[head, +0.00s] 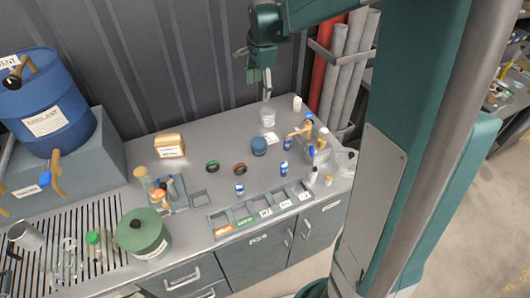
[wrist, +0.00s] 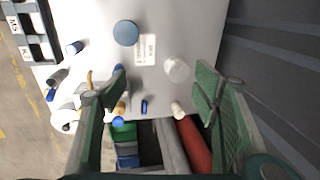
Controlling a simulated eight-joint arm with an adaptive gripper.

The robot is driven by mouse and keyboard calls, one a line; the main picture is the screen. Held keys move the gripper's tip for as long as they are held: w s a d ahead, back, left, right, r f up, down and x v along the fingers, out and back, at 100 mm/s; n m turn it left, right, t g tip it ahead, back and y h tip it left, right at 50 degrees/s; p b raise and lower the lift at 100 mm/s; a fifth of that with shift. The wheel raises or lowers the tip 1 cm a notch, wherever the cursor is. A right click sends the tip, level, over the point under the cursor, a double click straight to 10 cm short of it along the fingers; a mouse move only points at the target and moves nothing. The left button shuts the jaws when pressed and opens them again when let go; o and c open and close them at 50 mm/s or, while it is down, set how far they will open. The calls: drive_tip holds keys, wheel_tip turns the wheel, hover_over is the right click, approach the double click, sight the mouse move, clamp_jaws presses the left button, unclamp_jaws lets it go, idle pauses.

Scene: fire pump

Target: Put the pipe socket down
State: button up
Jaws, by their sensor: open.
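My gripper (head: 262,82) is open above the back right part of the workbench. In the wrist view my gripper's two green fingers (wrist: 155,88) are wide apart, with nothing held between them. A small white cylinder (head: 297,103), possibly the pipe socket, stands by the back right edge; it also shows below the fingers in the wrist view (wrist: 178,110). A pale translucent cup (head: 267,118) stands just in front of the gripper in the head view. I cannot tell for sure which piece is the pipe socket.
A blue round lid or tin (head: 259,146), a paper label, bottles and a brass fitting (head: 300,131) crowd the right side. A compartment tray (head: 262,208) lies along the front. Upright pipes (head: 349,62) stand beyond the right edge. The back middle of the bench is clear.

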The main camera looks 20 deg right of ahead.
drive_tip(key=s+a+r+n+t, duration=0.15)
drive_tip(key=s+a+n, duration=0.25)
drive_tip(key=s, duration=0.5)
drive_tip(key=s+a+r+n+t, duration=0.1)
drive_tip(key=s+a+r+n, duration=0.25)
drive_tip(key=s, duration=0.45)
drive_tip(key=s+a+r+n+t, duration=0.15)
drive_tip(key=s+a+n, duration=0.3)
drive_tip(key=s, duration=0.45)
drive_tip(key=s+a+f+n+t, duration=0.1)
drive_tip(key=s+a+f+n, duration=0.1)
drive_tip(key=s+n, duration=0.3)
drive_tip(key=s, duration=0.3)
drive_tip(key=shift+s+f+n, duration=0.2)
drive_tip(key=shift+s+n, duration=0.05)
drive_tip(key=shift+n, duration=0.15)
